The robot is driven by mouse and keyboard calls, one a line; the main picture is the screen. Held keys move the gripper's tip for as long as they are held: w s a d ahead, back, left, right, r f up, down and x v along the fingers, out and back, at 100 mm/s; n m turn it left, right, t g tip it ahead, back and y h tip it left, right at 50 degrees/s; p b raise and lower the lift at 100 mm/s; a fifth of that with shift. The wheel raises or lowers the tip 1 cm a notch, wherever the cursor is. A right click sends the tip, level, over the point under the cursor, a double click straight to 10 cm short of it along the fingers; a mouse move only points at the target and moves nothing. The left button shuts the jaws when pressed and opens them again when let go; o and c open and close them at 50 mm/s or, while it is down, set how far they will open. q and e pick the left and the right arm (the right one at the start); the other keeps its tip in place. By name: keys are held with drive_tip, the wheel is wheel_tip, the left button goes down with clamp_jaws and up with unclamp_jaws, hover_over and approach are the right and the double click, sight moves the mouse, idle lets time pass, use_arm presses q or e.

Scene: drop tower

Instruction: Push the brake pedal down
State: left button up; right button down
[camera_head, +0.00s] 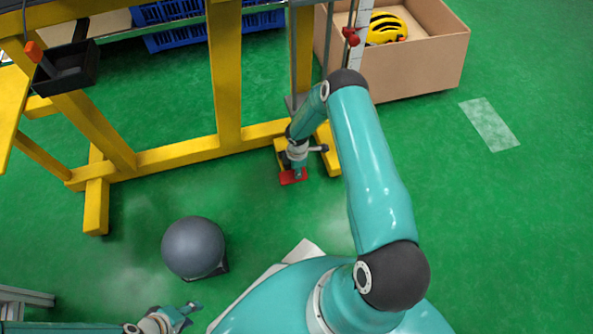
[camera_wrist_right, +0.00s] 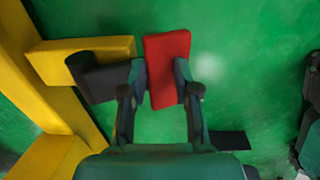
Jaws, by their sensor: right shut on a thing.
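The red brake pedal (camera_head: 292,177) is low at the foot of the yellow frame in the head view. In the right wrist view the red pedal (camera_wrist_right: 168,62) lies between the two fingers of my right gripper (camera_wrist_right: 162,82), with a finger against each side. In the head view my right gripper (camera_head: 298,172) reaches down onto the pedal and hides part of it. A dark cylinder and arm (camera_wrist_right: 98,82) join the pedal to a yellow bar. My left gripper (camera_head: 188,314) is at the bottom left, away from the pedal, its fingers apart and empty.
The yellow frame (camera_head: 225,80) stands on the green floor around the pedal. A dark grey ball (camera_head: 193,247) sits on a small base at the left. A cardboard box (camera_head: 430,68) with a yellow helmet (camera_head: 386,28) is at the back right.

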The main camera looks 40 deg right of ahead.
drive_tip(key=shift+c, duration=2.4)
unclamp_jaws()
drive_tip(key=shift+s+a+f+g, duration=0.15)
drive_tip(key=shift+s+a+f, duration=0.1)
drive_tip(key=shift+s+f, duration=0.25)
drive_tip(key=shift+s+a+f+g, duration=0.2)
drive_tip(key=shift+s+f, duration=0.15)
drive_tip(key=shift+s, duration=0.15)
drive_tip(key=shift+r, duration=0.1)
drive_tip(key=shift+w+r, duration=0.1)
drive_tip(key=shift+w, duration=0.05)
drive_tip(key=shift+r, duration=0.25)
wheel_tip(320, 180, up, 12)
drive_tip(key=shift+w+f, duration=0.15)
drive_tip(key=shift+f, duration=0.1)
drive_tip(key=shift+d, duration=0.1)
